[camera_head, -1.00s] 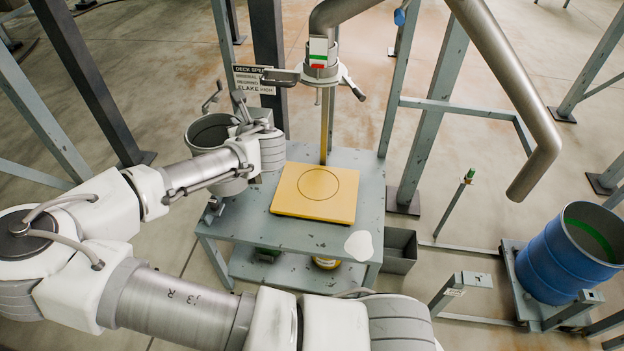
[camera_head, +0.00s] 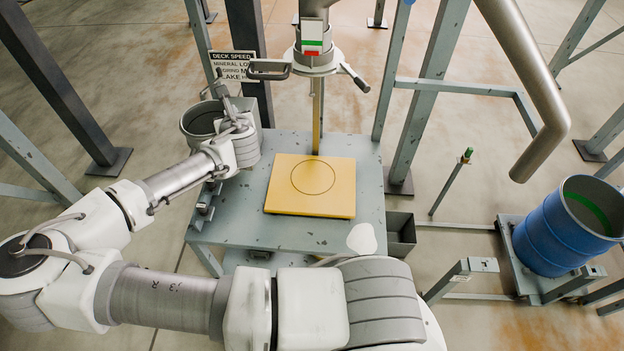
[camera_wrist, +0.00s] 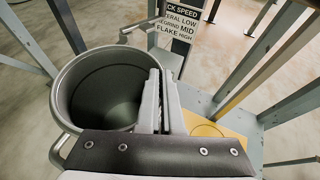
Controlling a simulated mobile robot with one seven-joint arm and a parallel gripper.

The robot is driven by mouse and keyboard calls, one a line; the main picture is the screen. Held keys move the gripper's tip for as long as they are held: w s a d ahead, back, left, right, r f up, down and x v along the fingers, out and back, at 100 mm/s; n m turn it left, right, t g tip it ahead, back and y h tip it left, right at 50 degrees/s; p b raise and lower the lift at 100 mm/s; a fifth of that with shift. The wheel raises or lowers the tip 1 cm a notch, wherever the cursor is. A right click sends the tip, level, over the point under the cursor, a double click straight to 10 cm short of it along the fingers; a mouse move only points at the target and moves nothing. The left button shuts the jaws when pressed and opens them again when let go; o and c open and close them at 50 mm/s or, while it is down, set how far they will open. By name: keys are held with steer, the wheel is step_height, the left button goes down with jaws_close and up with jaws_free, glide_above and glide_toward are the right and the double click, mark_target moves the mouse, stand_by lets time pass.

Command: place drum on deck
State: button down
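The grey metal drum (camera_head: 198,122), an open pail, is at the left rear edge of the grey table. My arm covers part of it. In the wrist view the drum (camera_wrist: 72,95) is upright and looks empty, with a handle low at its left. My gripper (camera_wrist: 160,85) has its two pale fingers close together at the drum's right wall, seemingly pinching the rim; it also shows in the head view (camera_head: 236,118). The deck, a yellow square plate (camera_head: 310,200) marked with a circle, lies bare on the table, right of the drum.
A spout with side handles (camera_head: 313,60) hangs above the deck's rear on a yellow post. A sign (camera_head: 237,66), grey posts and a bent pipe (camera_head: 525,90) surround the table (camera_head: 250,230). A blue drum (camera_head: 560,235) stands at the right.

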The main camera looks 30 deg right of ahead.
steer(key=s+d+f+m+g+h+b, duration=0.4)
steer(key=d+f+m+g+h, duration=0.15)
steer(key=d+f+m, duration=0.35)
steer(key=s+d+f+m+g+h+b, duration=0.5)
steer(key=d+f, duration=0.3)
steer(key=f, duration=0.3)
step_height(320, 180, up, 9)
steer(key=d+m+g+b, duration=0.2)
steer(key=d+m+g, duration=0.15)
steer(key=g, duration=0.25)
step_height(320, 180, down, 10)
steer(key=b, duration=0.2)
steer(key=shift+w+a+r+m, duration=0.25)
steer(key=shift+w+a+m, duration=0.15)
steer(key=shift+m, duration=0.05)
steer(key=c, duration=1.1)
jaws_free()
steer(key=shift+y, duration=0.25)
